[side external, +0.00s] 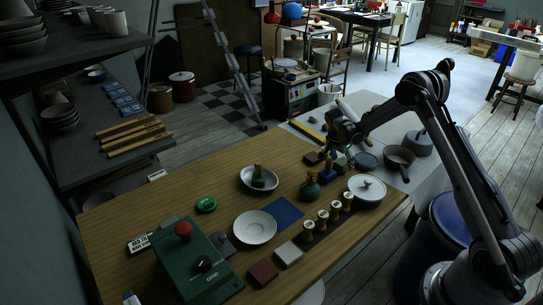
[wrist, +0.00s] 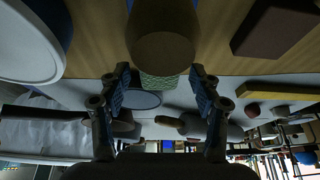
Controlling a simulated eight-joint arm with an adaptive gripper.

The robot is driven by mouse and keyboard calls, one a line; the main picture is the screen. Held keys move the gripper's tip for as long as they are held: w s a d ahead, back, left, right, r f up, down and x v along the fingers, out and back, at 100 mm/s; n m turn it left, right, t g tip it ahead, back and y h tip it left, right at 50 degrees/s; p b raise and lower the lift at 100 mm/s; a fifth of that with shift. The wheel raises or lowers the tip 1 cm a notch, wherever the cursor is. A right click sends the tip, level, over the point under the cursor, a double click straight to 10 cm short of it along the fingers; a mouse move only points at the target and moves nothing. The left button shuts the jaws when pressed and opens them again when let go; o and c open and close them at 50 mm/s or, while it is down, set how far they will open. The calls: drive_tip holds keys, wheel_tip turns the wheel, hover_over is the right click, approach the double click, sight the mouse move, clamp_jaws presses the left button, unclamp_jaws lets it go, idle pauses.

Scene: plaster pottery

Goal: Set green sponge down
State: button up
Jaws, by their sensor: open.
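The green sponge (side external: 341,162) is a small green block at the far right edge of the wooden table in the side view, under my gripper (side external: 337,148). In the wrist view its textured green face (wrist: 159,82) shows between my fingertips (wrist: 160,92). The fingers are open and apart, with one on each side of the sponge. A brown-grey rounded object (wrist: 163,42) hides part of the sponge in the wrist view. Whether the sponge rests fully on a surface cannot be told.
A dark red block (side external: 312,158) lies left of the gripper. A dark pan (side external: 399,160) and blue-grey disc (side external: 366,160) lie to the right.

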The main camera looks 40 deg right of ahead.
drive_tip(key=s+a+r+n+t, duration=0.1)
drive_tip(key=a+r+n, duration=0.1)
drive_tip(key=a+r, duration=0.5)
drive_tip(key=s+a+r+n+t, duration=0.15)
drive_tip(key=a+r, duration=0.25)
drive_tip(key=r, duration=0.7)
drive_tip(key=s+a+r+n+t+y, duration=0.3)
drive_tip(key=s+a+r+n, duration=0.4)
drive_tip(key=s+a+n, duration=0.35)
drive_tip(key=s+a+f+n+t+y, duration=0.1)
drive_tip(key=s+a+n, duration=0.3)
drive_tip(key=s+a, duration=0.4)
drive_tip(key=shift+s+f+t+y, duration=0.3)
drive_tip(key=shift+s+f+t, duration=0.1)
drive_tip(key=shift+f, duration=0.15)
